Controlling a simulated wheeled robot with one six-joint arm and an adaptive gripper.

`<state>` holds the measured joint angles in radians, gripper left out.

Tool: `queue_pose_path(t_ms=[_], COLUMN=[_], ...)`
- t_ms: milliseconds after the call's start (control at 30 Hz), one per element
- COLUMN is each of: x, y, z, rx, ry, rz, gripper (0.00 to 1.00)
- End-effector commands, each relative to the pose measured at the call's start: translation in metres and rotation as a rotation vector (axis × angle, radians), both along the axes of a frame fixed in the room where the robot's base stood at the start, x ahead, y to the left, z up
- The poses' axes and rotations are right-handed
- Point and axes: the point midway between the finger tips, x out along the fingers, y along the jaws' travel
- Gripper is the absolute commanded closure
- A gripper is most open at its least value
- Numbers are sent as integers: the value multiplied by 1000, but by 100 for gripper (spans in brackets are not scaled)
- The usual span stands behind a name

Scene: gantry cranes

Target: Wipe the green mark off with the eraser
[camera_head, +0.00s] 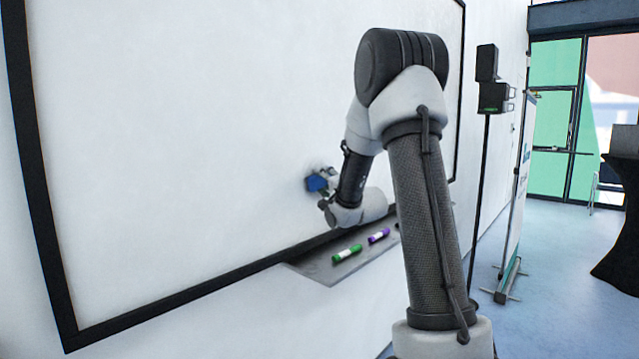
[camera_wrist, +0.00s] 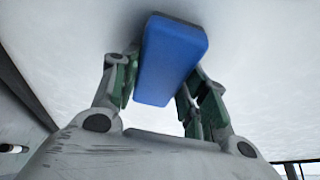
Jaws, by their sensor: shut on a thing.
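The blue eraser (camera_head: 316,184) is in my gripper (camera_head: 329,179), close to the whiteboard (camera_head: 180,130). In the wrist view the eraser (camera_wrist: 170,62) sits between the two green-and-grey fingers of my gripper (camera_wrist: 160,80), which is shut on it. Its far end is against or very near the white surface; I cannot tell if it touches. No green mark shows on the visible part of the board in either view. My arm and gripper hide part of the board's right side.
Below the board is a grey tray (camera_head: 318,268) with a green marker (camera_head: 347,253) and a purple marker (camera_head: 379,236). My arm hides the tray's right end. A black stand (camera_head: 481,190) and a panel on feet (camera_head: 519,190) stand to the right, with open floor beyond.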

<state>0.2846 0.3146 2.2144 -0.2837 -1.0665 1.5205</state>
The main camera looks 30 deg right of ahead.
Motion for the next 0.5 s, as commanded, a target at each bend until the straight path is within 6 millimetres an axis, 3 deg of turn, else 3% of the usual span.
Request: queue_pose_path(t_ms=[267, 500], x=[2, -3], y=[5, 27], z=[1, 1], rx=[0, -1], ry=[-2, -2], rz=[2, 5], gripper=[84, 84])
